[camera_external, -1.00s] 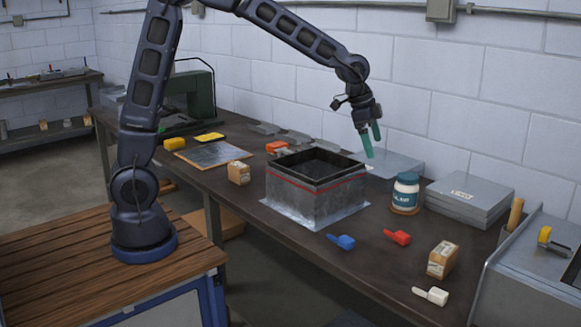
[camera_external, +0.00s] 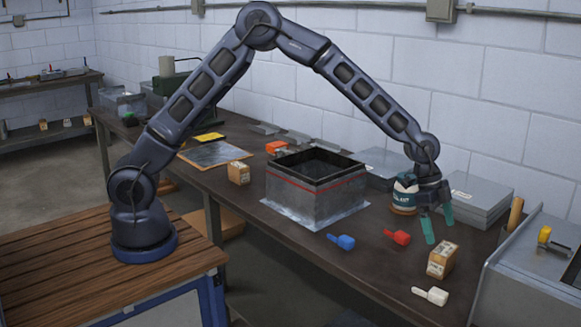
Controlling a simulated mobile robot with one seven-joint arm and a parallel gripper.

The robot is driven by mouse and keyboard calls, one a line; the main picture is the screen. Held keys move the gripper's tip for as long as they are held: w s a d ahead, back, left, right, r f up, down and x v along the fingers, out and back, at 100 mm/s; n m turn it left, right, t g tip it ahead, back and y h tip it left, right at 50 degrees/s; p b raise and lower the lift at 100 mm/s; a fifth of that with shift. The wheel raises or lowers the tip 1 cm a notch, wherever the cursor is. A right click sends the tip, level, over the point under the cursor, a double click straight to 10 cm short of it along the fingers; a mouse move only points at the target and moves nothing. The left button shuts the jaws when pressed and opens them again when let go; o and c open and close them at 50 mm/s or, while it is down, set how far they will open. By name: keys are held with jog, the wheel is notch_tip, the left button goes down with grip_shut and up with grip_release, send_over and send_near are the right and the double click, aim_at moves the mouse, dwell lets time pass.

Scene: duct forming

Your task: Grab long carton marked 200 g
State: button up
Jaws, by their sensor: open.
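Two small brown cartons with white labels stand on the dark workbench. One carton (camera_external: 441,260) is near the right end, and the other carton (camera_external: 239,173) is left of the square metal duct. Their print is too small to read, so I cannot tell which is marked 200 g. My gripper (camera_external: 439,228) has two green fingers, spread apart and empty, pointing down. In the picture it is just above the right carton, beside the red scoop, and apart from both.
A metal duct (camera_external: 312,203) with a red line stands mid-bench. A jar (camera_external: 404,196) is partly behind my gripper. Red (camera_external: 397,237), blue (camera_external: 341,241) and white (camera_external: 431,295) scoops lie near the front. Grey sheets (camera_external: 466,198) are stacked behind; a metal box (camera_external: 540,275) stands at right.

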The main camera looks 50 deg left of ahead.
aim_at(445, 249)
jog(key=x, duration=0.4)
jog(key=shift+f, duration=0.2)
jog(key=shift+w+x, duration=0.15)
jog(key=shift+x, duration=1.2)
jog(key=shift+w+x, duration=0.2)
jog(key=shift+x, duration=1.1)
jog(key=shift+a, duration=0.2)
jog(key=c, duration=1.1)
jog(key=shift+r, duration=0.1)
